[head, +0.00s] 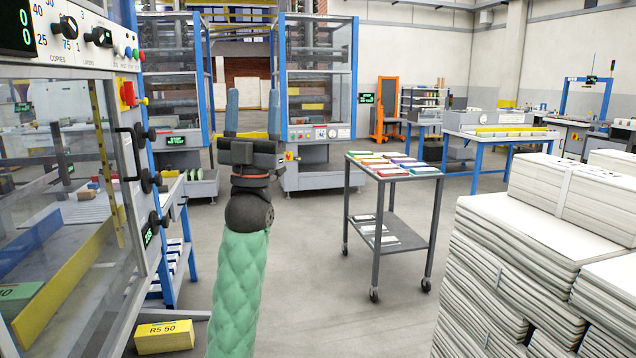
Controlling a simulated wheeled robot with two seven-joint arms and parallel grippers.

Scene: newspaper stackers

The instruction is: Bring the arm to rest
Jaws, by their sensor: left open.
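My left gripper (252,112) stands upright left of the picture's middle, at the end of my green-sleeved arm (238,290). Its two blue-grey fingers point up and are spread apart. Nothing is between them. The gripper is clear of the machine on the left and touches nothing that I can see. My right gripper is not in this view.
A stacker machine (133,200) with knobs and a handle stands close on the left. A wheeled cart (400,215) with coloured items is at centre right. Stacked newspapers (500,262) fill the lower right. A yellow box (164,337) lies low left. Floor between is clear.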

